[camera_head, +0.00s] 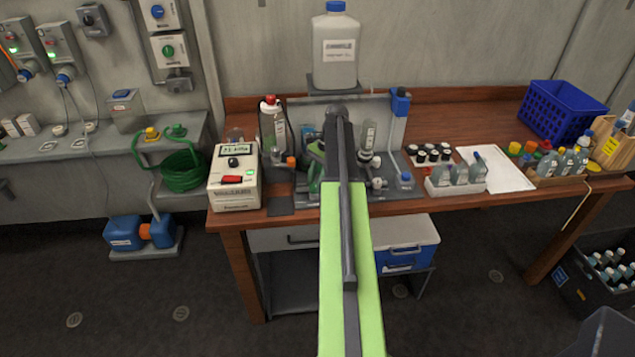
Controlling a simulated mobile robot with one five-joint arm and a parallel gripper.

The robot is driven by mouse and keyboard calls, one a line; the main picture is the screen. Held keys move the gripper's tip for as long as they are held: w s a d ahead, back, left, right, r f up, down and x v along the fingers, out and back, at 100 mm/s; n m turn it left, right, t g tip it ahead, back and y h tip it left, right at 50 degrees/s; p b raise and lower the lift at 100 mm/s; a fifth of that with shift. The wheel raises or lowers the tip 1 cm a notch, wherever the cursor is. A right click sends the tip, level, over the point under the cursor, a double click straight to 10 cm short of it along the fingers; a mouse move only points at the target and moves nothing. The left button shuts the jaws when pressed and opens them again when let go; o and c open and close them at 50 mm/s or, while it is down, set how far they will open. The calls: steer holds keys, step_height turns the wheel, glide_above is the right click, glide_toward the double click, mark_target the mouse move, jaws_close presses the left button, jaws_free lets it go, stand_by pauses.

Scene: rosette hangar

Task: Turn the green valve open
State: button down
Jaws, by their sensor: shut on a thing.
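My arm reaches up the middle of the head view to the apparatus on the brown bench. My gripper (318,160) is at the far end of the arm, low among the fittings and largely hidden behind my own links. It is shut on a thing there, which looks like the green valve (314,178). Only slivers of green show left of the arm, so the handle's angle and the jaw contact cannot be made out. Grey valve fittings (374,170) stand just right of the arm.
A white meter box (234,178) and a grey bottle with a red cap (272,130) stand left of the apparatus. A large white jug (335,50) sits above it. Vials (430,155), a bottle rack (456,178) and a blue basket (560,112) are to the right.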

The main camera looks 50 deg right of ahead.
steer(key=shift+a+n+g, duration=0.1)
steer(key=shift+n+g, duration=0.3)
steer(key=shift+n, duration=0.4)
steer(key=c, duration=1.1)
jaws_free()
steer(key=shift+r, duration=0.1)
